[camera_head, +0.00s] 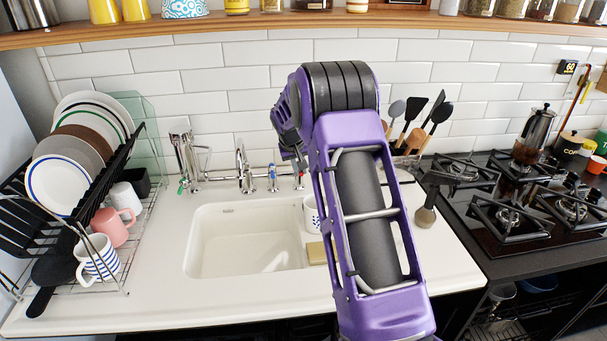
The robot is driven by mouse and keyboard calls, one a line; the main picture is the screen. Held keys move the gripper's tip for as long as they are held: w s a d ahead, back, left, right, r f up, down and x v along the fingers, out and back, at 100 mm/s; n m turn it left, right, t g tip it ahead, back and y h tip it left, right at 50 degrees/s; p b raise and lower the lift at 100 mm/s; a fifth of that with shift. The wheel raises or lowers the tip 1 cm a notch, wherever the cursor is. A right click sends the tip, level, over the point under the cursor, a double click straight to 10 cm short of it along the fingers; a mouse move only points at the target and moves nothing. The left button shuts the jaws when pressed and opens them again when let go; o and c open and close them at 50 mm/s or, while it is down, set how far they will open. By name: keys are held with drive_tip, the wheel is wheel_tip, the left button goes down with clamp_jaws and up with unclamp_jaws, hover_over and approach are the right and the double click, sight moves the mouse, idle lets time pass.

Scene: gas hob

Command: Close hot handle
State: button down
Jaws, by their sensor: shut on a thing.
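The chrome sink tap (243,170) stands behind the white sink. A handle with a blue mark (272,178) stands just right of it. Further right is another chrome handle (298,182), which I take for the hot handle; its upper part is hidden by my gripper. My gripper (297,165) reaches down at the back of the counter, small and partly hidden behind my purple arm. It is shut on the top of this handle, though the contact shows poorly and I cannot tell how far the handle is turned.
A dish rack (125,255) with plates and mugs stands left. The sink (250,218) is in the middle, with a mug (311,213) at its right side. Utensils (413,125) stand behind my arm. The black gas hob (530,205) is right; a wooden shelf (240,27) runs above.

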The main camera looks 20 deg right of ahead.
drive_tip(key=shift+a, duration=0.1)
drive_tip(key=c, duration=0.9)
unclamp_jaws()
drive_tip(key=p+v, duration=0.1)
drive_tip(key=v, duration=1.6)
drive_tip(key=shift+s+r, duration=0.1)
drive_tip(key=shift+r, duration=0.15)
drive_tip(key=shift+o, duration=0.3)
